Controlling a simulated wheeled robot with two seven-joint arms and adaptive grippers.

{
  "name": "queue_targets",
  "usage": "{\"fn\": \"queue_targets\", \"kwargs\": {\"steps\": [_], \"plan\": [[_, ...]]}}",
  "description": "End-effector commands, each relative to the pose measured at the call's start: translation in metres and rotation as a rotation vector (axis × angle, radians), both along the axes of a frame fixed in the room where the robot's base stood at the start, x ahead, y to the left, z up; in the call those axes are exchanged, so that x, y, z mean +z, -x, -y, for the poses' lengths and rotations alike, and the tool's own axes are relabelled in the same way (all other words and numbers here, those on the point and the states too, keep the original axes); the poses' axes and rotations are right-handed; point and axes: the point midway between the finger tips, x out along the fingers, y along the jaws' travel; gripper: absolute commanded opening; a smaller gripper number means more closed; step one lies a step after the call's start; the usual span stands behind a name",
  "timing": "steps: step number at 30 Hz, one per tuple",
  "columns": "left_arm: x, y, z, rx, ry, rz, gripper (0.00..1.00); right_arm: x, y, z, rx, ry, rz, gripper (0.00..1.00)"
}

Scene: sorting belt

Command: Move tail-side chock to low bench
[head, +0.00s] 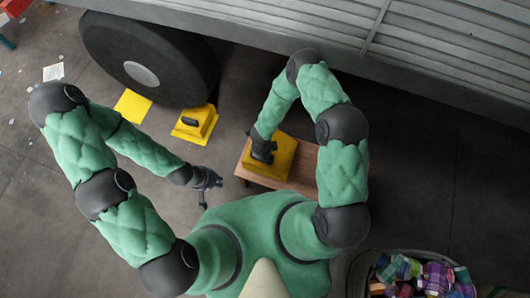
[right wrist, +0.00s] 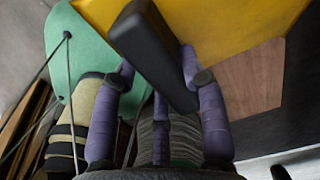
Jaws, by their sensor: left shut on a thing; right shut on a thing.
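A yellow chock (head: 285,156) with a black handle is at the low wooden bench (head: 308,165), over its left part. I cannot tell whether it rests on the bench or hangs just above it. My right gripper (head: 263,152) is shut on its handle. In the right wrist view the purple fingers (right wrist: 160,75) stand on either side of the black handle (right wrist: 150,55), with the bench (right wrist: 255,80) showing beyond. Another yellow chock (head: 194,124) sits on the floor beside the wheel. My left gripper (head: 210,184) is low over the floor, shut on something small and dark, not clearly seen.
A big black wheel (head: 155,60) stands under the grey vehicle body (head: 300,25), which overhangs the back. A yellow patch (head: 132,106) lies on the floor by the wheel. A basket of colourful cloths (head: 425,275) is at bottom right. Floor at left is mostly clear.

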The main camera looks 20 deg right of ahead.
Motion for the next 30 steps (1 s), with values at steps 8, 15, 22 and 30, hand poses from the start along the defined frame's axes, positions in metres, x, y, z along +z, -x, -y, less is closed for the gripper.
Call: {"fn": "queue_targets", "kwargs": {"steps": [8,15,22,30], "plan": [[-0.005,0.000,0.000,0.000,0.000,0.000,0.00,-0.012,0.001,0.010,-0.001,0.001,0.002,0.00],[-0.021,0.000,0.000,0.000,0.000,0.000,0.00,-0.043,0.002,0.014,0.000,0.001,0.002,0.00],[-0.021,0.000,0.000,0.000,0.000,0.000,0.00,-0.045,0.001,0.013,0.001,0.001,0.003,0.00],[-0.024,0.000,0.000,0.000,0.000,0.000,0.00,-0.048,0.003,0.013,0.001,0.000,0.000,0.57]]}}
